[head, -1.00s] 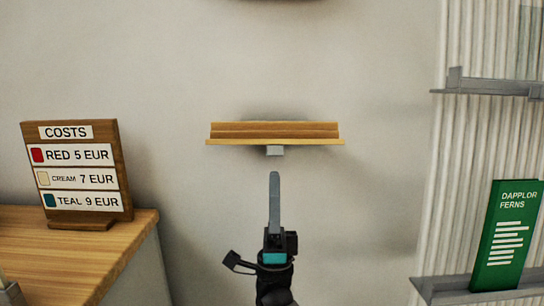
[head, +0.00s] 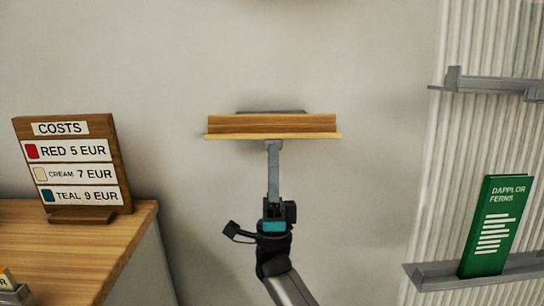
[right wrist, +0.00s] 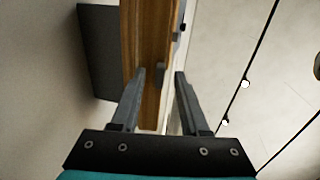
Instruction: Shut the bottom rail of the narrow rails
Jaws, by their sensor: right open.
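A wooden-fronted rail (head: 270,124) with a pale lower lip is on the wall in the middle of the head view. A grey part (head: 270,111) shows behind its top edge. My left gripper is out of view.
A wooden table (head: 100,265) with a costs sign (head: 70,165) stands at the left. At the right, a ribbed panel (head: 435,200) carries an upper grey ledge (head: 485,84) and a lower grey ledge (head: 435,275) holding a green sign (head: 494,225). The wall around the rail is clear.

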